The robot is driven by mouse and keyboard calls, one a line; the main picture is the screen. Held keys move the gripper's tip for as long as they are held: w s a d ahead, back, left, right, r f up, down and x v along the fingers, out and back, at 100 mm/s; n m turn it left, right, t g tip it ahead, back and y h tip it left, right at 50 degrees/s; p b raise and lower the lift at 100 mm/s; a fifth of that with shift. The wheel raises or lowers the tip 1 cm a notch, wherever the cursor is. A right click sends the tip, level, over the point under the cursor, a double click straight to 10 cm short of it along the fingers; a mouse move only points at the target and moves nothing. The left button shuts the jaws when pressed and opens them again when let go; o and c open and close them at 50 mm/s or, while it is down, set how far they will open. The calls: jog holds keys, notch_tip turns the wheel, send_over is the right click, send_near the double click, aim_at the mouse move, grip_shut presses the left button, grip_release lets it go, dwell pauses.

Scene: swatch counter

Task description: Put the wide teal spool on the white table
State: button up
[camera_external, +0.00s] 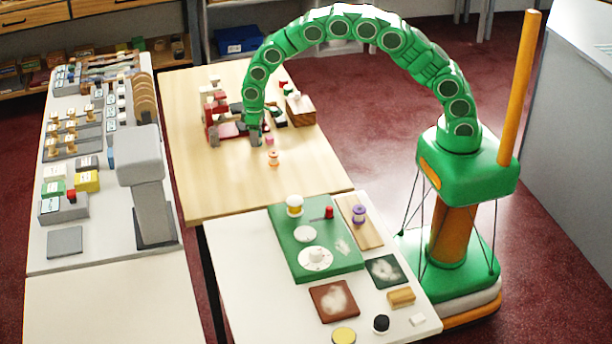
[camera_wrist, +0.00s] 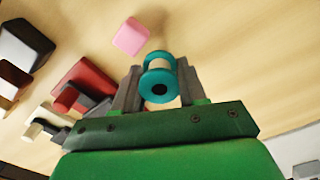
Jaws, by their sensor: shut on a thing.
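The teal spool (camera_wrist: 158,83) has teal flanges, a pale middle and a dark hole in its end. In the wrist view it sits between the two grey fingers of my gripper (camera_wrist: 160,78), which is shut on it. In the external view my gripper (camera_external: 254,136) is low over the light wooden table (camera_external: 200,185); the spool is not clearly visible there. I cannot tell whether it touches the wood. The white table (camera_external: 240,270) stands in front, at the lower middle.
A pink block (camera_external: 270,140) lies close by on the wood, with a small spool (camera_external: 274,158) nearer the front. Red and dark items crowd behind my gripper. The white table holds a green board (camera_external: 290,240), a purple spool (camera_external: 359,214) and small blocks; its left front is clear.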

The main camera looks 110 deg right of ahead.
jog(key=shift+f, duration=0.25)
jog(key=shift+f, duration=0.15)
jog(key=o, duration=1.1)
